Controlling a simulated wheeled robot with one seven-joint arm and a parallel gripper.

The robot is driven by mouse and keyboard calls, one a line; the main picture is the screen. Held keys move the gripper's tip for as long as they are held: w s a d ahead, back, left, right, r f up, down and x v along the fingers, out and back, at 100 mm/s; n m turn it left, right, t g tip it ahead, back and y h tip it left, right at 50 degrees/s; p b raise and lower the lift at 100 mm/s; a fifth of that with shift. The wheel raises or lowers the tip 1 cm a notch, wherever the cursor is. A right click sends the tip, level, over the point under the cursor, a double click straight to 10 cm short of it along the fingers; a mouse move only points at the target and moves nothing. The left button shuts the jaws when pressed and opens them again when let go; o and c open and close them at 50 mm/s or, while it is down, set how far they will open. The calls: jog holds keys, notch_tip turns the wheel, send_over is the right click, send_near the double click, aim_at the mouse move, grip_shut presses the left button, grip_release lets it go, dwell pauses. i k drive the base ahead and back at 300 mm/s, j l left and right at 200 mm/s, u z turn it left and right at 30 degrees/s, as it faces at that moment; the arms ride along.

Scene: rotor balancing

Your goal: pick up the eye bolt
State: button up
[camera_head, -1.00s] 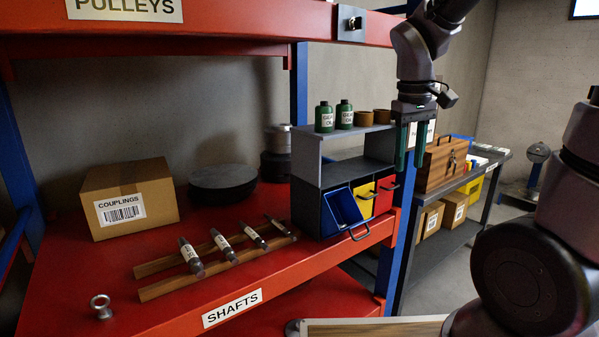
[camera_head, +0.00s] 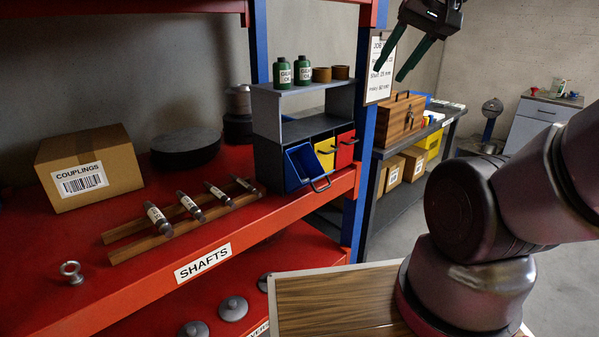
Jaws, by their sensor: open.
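The eye bolt (camera_head: 72,271) is a small grey metal ring on a short base. It stands on the red shelf near the front edge at the lower left of the head view, with its ring upward. My gripper (camera_head: 421,58) is at the upper right of the view, high up and far to the right of the eye bolt. Its two green fingers are spread apart and point downward, with nothing between them.
A couplings box (camera_head: 88,170), several shafts on a wooden rack (camera_head: 150,240) and a bin unit (camera_head: 268,170) stand on the red shelf (camera_head: 60,308). The shelf is clear around the eye bolt. A wooden toolbox (camera_head: 398,120) sits on the bench to the right.

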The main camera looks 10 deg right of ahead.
aim_at(76, 280)
jog(key=k+l+u, duration=0.1)
jog(key=k, duration=0.3)
jog(key=k+l+u, duration=0.1)
jog(key=k, duration=0.25)
jog(key=u, duration=1.35)
